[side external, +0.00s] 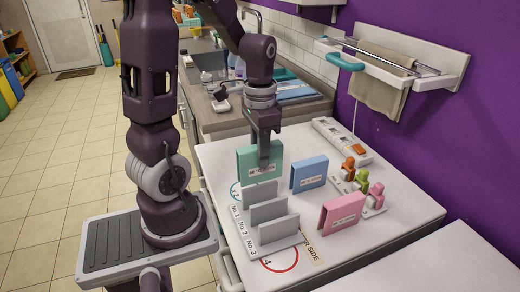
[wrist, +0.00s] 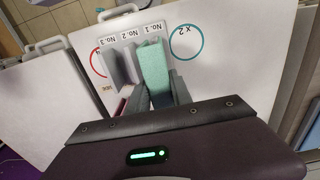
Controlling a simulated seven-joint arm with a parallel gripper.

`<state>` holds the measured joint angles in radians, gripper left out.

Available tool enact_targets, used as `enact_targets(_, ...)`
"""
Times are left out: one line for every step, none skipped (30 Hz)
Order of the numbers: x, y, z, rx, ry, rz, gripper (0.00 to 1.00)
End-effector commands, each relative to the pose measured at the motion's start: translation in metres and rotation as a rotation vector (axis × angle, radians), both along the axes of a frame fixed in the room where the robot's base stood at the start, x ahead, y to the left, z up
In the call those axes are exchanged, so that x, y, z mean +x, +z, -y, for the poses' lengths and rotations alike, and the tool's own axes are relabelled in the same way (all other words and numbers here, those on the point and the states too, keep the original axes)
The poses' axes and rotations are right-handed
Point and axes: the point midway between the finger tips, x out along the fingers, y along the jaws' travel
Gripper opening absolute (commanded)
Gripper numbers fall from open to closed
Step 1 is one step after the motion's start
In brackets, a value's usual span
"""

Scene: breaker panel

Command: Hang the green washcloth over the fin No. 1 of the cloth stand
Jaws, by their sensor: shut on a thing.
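The green washcloth (side external: 245,164), a folded upright piece with a white label, is held in my gripper (side external: 264,163), which is shut on it. In the side view it stands just behind fin No. 1 (side external: 260,190) of the cloth stand (side external: 262,246). In the wrist view the green washcloth (wrist: 155,72) is between my fingers (wrist: 160,100) and in line with the No. 1 label, hiding fin No. 1 there. I cannot tell whether the cloth touches the fin. Fins No. 2 (side external: 267,210) and No. 3 (side external: 277,229) are bare.
A blue cloth (side external: 309,174) and a pink cloth (side external: 342,210) stand to the right of the stand. Behind them are small orange, green and pink items (side external: 361,184) and a white strip (side external: 342,139). A wall rack (side external: 385,68) holds a beige towel. The white tabletop's front right is clear.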

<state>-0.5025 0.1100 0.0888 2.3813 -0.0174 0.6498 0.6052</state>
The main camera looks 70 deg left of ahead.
Motion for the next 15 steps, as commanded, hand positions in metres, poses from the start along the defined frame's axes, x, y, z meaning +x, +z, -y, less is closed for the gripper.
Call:
enact_targets(0.000, -0.001, 0.000, -0.001, 0.000, -0.001, 0.00)
enact_targets(0.000, -0.002, 0.000, -0.001, 0.000, -0.001, 0.00)
enact_targets(0.000, -0.003, 0.000, -0.001, 0.000, -0.001, 0.00)
enact_targets(0.000, -0.004, 0.000, -0.001, 0.000, -0.001, 0.00)
enact_targets(0.000, -0.005, 0.000, -0.001, 0.000, -0.001, 0.00)
enact_targets(0.000, -0.006, 0.000, -0.001, 0.000, -0.001, 0.00)
enact_targets(0.000, -0.006, 0.000, -0.001, 0.001, -0.001, 0.00)
enact_targets(0.000, -0.007, 0.000, -0.001, 0.001, -0.001, 0.00)
enact_targets(0.000, -0.008, 0.000, -0.001, 0.001, -0.002, 0.00)
enact_targets(0.000, -0.009, 0.000, -0.001, 0.001, -0.002, 0.00)
enact_targets(0.000, -0.010, 0.000, -0.001, 0.001, -0.002, 0.00)
enact_targets(0.000, -0.011, 0.000, -0.001, 0.001, -0.001, 0.00)
enact_targets(0.000, -0.011, 0.000, -0.001, 0.001, -0.001, 0.00)
enact_targets(0.000, -0.012, 0.000, -0.001, 0.001, -0.001, 0.00)
enact_targets(0.000, -0.013, 0.000, -0.001, 0.001, -0.001, 0.00)
